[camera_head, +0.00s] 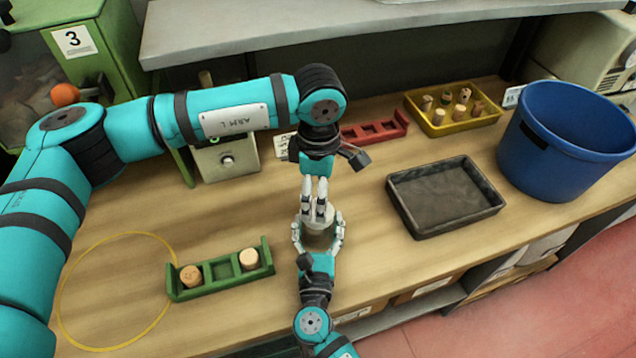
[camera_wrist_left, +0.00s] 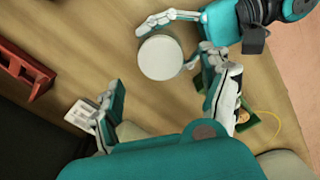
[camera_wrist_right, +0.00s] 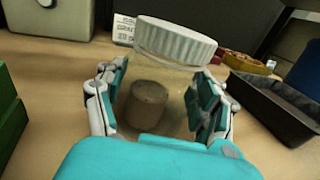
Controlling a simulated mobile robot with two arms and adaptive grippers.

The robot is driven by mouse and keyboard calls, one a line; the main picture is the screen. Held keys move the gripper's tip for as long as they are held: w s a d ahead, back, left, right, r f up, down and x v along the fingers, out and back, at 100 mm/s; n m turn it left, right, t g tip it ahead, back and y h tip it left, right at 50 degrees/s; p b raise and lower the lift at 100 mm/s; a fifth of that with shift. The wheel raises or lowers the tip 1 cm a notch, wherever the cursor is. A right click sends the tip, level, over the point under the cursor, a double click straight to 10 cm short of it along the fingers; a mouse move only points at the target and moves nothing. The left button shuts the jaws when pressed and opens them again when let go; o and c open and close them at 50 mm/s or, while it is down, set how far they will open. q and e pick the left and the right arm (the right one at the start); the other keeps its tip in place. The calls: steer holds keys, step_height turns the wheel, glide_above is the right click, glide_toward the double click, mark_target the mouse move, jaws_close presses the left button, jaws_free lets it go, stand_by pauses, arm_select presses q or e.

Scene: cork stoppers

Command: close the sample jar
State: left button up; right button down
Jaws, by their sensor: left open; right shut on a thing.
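The sample jar (camera_wrist_right: 176,84) is clear, stands upright and has a cork stopper (camera_wrist_right: 147,103) inside. Its white ribbed lid (camera_wrist_right: 175,40) sits over the mouth; I cannot tell whether it is tight. The lid shows as a white disc in the left wrist view (camera_wrist_left: 161,57). My right gripper (camera_wrist_right: 158,98) is shut around the jar's sides, at the table's front in the head view (camera_head: 318,240). My left gripper (camera_head: 317,208) points down just above the lid, partly covering it. In the left wrist view its fingers (camera_wrist_left: 165,98) are apart and empty.
A green rack (camera_head: 222,273) with two corks stands left of the jar, near a yellow ring on the table. A dark tray (camera_head: 445,197), a blue bin (camera_head: 565,140), a yellow tray of corks (camera_head: 452,118) and a red rack (camera_head: 375,132) lie to the right and behind.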

mark_target(318, 224)
arm_select(q)
steer(key=n, duration=0.2)
steer(key=r+n, duration=0.1)
steer(key=n, duration=0.3)
steer(key=r+n, duration=0.1)
steer(key=n, duration=0.3)
steer(key=shift+r, duration=0.25)
steer(key=shift+f, duration=4.05)
steer(key=c, duration=1.3)
steer(key=o, duration=1.4)
steer(key=shift+r, duration=0.1)
